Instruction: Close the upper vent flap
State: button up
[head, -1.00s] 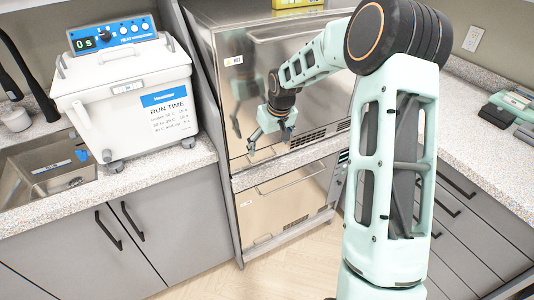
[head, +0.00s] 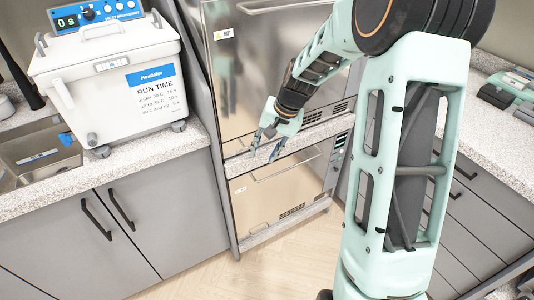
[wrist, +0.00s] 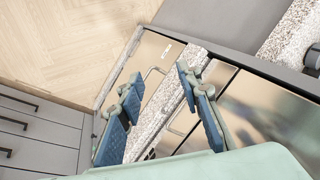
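I cannot pick out with certainty a part that is the upper vent flap. The steel cabinet has an upper shiny panel (head: 245,75) with a "HOT" label and a bar handle along its top. A lower panel (head: 262,205) has its own bar handle. A speckled ledge (head: 235,165) runs between them. My gripper (head: 264,153) is open and empty, in front of this ledge, below the upper panel. In the wrist view my gripper (wrist: 156,122) has its two blue-padded fingers spread, with steel panels and the ledge behind. I cannot tell whether it touches anything.
Grey cabinets (head: 165,215) flank the steel unit. The wooden floor (head: 270,265) in front is clear. A right counter (head: 500,120) holds small devices.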

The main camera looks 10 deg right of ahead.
jog(key=s+f+m+b, duration=0.1)
jog(key=m, duration=0.1)
jog(key=s+f+m+y+b, duration=0.1)
jog(key=m+b, duration=0.1)
jog(key=m, duration=0.1)
jog(key=s+a+f+m+t+y+b, duration=0.1)
jog(key=m, duration=0.2)
jog(key=shift+s+a+b, duration=0.1)
jog(key=shift+s+b, duration=0.2)
jog(key=shift+b, duration=0.05)
grip_shut()
jog(key=d+m+t+h+b, duration=0.1)
jog(key=d+m+t+b, duration=0.35)
jog(key=m, duration=0.55)
jog(key=d+m+t+b, duration=0.3)
jog(key=m+t+b, duration=0.15)
jog(key=m, duration=0.55)
jog(key=w+r+b+x, duration=0.1)
jog(key=r+b+x, duration=0.1)
jog(key=x, duration=1)
jog(key=shift+a+b, duration=0.2)
jog(key=shift+b, duration=0.5)
